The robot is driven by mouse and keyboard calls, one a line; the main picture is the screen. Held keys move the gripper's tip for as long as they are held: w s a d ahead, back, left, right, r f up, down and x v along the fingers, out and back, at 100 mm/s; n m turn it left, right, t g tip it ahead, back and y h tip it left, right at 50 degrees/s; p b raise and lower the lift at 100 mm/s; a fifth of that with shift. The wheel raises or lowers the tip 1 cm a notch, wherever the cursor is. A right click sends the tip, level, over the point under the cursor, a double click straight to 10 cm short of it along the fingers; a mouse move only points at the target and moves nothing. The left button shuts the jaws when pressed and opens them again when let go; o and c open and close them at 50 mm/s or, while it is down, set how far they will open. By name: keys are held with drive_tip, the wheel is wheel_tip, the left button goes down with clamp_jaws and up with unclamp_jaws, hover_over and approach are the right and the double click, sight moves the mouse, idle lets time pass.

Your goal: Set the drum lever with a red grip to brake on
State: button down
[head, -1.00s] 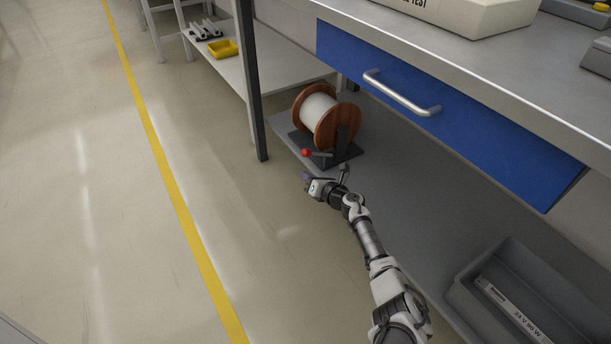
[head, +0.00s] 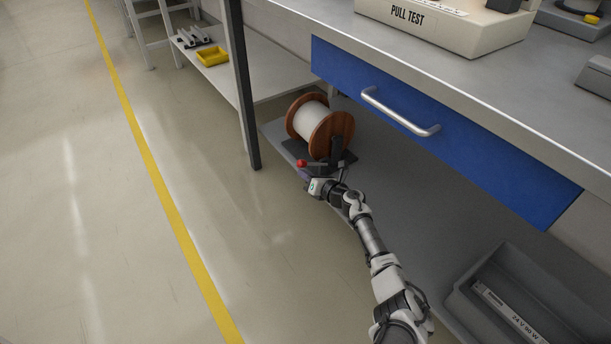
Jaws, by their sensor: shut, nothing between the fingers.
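The drum (head: 312,118), a white-wound spool with brown wooden flanges, sits on a dark stand (head: 347,157) on the lower shelf. Its lever shows a red grip (head: 301,163) at the front of the stand, pointing left. The lever's arm is partly hidden by my gripper. My gripper (head: 304,177) is shut and empty, just below the red grip in the picture. It looks very close to the grip; I cannot tell whether they touch. No brake marking is readable.
The lower shelf (head: 420,215) is bare between the drum and a grey bin (head: 520,300). A blue drawer (head: 440,130) with a metal handle overhangs the shelf. A dark table leg (head: 240,90) stands left of the drum. Open floor lies to the left.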

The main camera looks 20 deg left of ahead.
sight(304, 164)
drive_tip(key=shift+w+d+r+m, duration=0.1)
drive_tip(key=shift+w+r+m, duration=0.05)
drive_tip(key=shift+r+m, duration=0.2)
drive_tip(key=shift+r, duration=0.15)
drive_tip(key=shift+w+d+r+m+y+p, duration=0.15)
drive_tip(key=shift+w+r+m+p, duration=0.1)
drive_tip(key=shift+r+m, duration=0.15)
drive_tip(key=shift+w+d+r+m+y+p, duration=0.15)
drive_tip(key=shift+w+r+m+p, duration=0.1)
drive_tip(key=shift+r, duration=0.2)
drive_tip(key=w+d+r+m+y+b, duration=0.2)
drive_tip(key=w+d+r+m+b, duration=0.3)
drive_tip(key=w+m+b, duration=0.1)
drive_tip(key=shift+w+d+m+g, duration=0.3)
drive_tip(key=shift+w+m, duration=0.1)
drive_tip(key=shift+m, duration=0.4)
drive_tip(key=shift+w+r, duration=0.1)
drive_tip(key=shift+r, duration=0.1)
